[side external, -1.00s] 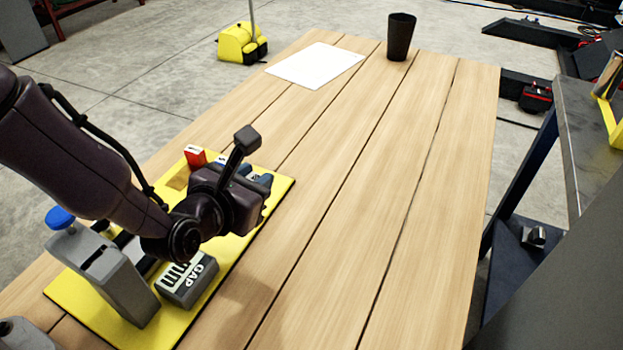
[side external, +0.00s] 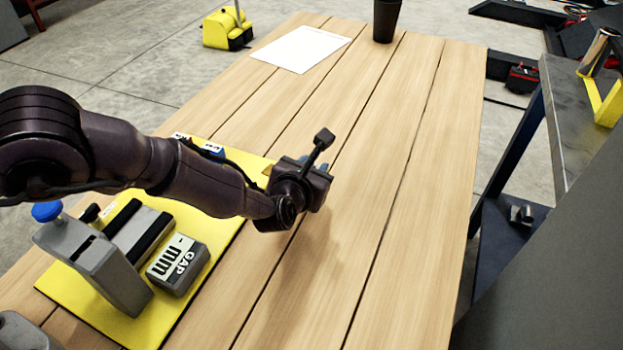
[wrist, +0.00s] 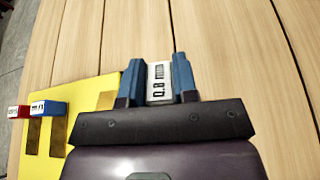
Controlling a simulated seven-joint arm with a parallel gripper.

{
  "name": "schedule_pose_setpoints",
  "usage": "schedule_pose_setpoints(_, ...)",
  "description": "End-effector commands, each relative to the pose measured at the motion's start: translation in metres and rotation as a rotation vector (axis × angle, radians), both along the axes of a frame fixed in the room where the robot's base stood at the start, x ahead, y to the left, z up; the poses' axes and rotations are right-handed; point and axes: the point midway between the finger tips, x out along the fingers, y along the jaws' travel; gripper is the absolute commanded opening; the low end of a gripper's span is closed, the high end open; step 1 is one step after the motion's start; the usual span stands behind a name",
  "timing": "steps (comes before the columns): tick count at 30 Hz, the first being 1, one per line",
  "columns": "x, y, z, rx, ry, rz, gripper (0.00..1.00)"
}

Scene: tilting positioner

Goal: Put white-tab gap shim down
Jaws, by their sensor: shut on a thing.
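My gripper (wrist: 158,85) is shut on the white-tab gap shim (wrist: 159,80), whose white tab reads "0.8 mm" between the blue fingers in the wrist view. In the side external view my gripper (side external: 300,185) is over the bare wood just right of the yellow mat (side external: 222,240). The shim is hidden there behind the wrist. I cannot tell its height above the table.
A red-tab shim (wrist: 18,111) and a blue-tab shim (wrist: 48,108) sit on the mat. A grey block marked GAP mm (side external: 178,264) and a grey fixture with a blue knob (side external: 95,262) stand there too. White paper (side external: 301,48) and a black cup (side external: 386,18) lie far off. The table's middle is clear.

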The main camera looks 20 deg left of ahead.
Motion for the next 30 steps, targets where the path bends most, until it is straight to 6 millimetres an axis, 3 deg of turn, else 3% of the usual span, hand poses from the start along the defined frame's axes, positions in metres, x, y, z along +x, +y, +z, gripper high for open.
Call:
schedule_pose_setpoints(3,-0.001,0.001,-0.021,0.002,0.003,0.002,0.0)
schedule_pose_setpoints(6,0.0,0.001,-0.028,0.001,0.001,0.002,0.0)
schedule_pose_setpoints(18,-0.001,0.001,-0.033,0.001,0.001,0.001,0.0)
schedule_pose_setpoints(19,-0.001,0.001,-0.033,0.001,0.002,0.001,0.34)
schedule_pose_setpoints(21,-0.001,0.001,-0.033,0.0,0.002,0.001,0.5)
schedule_pose_setpoints(30,-0.001,0.001,-0.031,0.0,0.001,0.001,0.53)
